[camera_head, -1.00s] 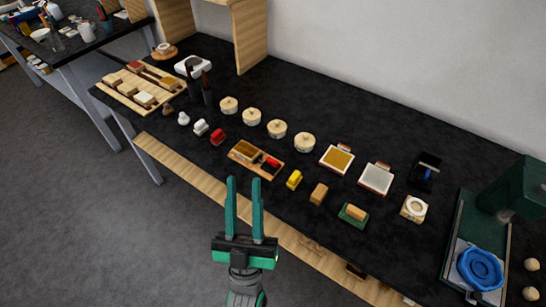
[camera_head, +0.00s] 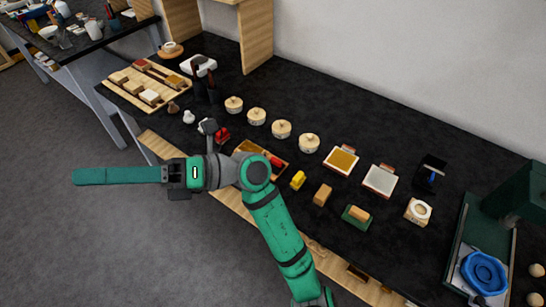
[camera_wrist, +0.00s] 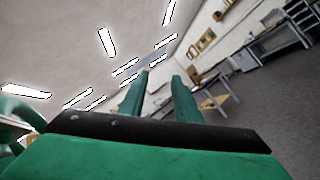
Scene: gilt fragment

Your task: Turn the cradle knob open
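No part is clearly marked as the cradle knob, and I cannot tell which piece it is. A small wooden block with a round pale top (camera_head: 418,211) stands on the right of the black table. A blue lobed round piece (camera_head: 484,272) lies at the foot of a green press-like stand (camera_head: 519,192) at the right edge. My gripper (camera_head: 78,177) points left beyond the table's front edge, far from both. In the wrist view my gripper (camera_wrist: 160,75) has its two green fingers apart with nothing between them, facing the ceiling and far room.
The black table (camera_head: 345,105) carries several round lidded pots, a compartment tray (camera_head: 262,152), a yellow piece (camera_head: 298,180), small blocks and two framed squares. A wooden tray (camera_head: 147,84) and a wooden shelf frame (camera_head: 256,35) stand at the left. My arm crosses the front edge.

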